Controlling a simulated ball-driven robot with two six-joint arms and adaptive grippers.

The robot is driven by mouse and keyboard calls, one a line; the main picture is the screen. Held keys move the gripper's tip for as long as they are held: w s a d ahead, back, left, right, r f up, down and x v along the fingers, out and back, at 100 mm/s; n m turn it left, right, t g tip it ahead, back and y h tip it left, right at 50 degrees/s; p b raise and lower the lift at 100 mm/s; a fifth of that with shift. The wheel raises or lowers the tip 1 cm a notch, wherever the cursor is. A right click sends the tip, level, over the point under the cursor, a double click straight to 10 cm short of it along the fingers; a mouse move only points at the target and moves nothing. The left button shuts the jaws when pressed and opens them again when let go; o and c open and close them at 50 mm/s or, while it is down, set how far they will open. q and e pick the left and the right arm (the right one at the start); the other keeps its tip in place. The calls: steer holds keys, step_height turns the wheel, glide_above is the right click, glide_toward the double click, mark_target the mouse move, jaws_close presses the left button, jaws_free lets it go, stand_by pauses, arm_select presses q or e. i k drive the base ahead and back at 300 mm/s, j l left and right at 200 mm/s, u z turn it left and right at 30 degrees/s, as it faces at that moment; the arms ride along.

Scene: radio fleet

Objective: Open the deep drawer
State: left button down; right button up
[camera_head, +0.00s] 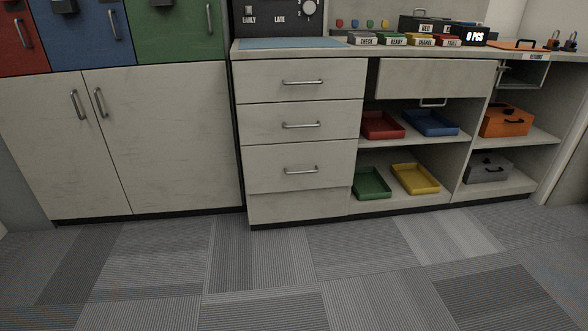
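A pale grey cabinet stack stands in the middle of the view with three handled fronts: a top drawer (270,78), a middle drawer (270,120) and a lower drawer (270,165). The lower front looks the tallest, and all three look shut. Each has a horizontal metal bar handle; the lower handle (301,170) is near the front's middle. A plain panel (300,207) lies below it. I cannot tell for certain which drawer is the deep one. Neither of my grippers is in view.
A wide front (435,77) hangs under the counter at right, with a handle (433,104) below. Open shelves hold red (383,125), blue (430,122), green (371,184) and yellow (415,178) trays. Tall cupboards (175,140) stand at left. The carpet (290,270) in front is clear.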

mark_target(276, 167)
steer(key=i+l+u, duration=0.1)
steer(key=i+u, duration=0.25)
steer(key=i, duration=0.7)
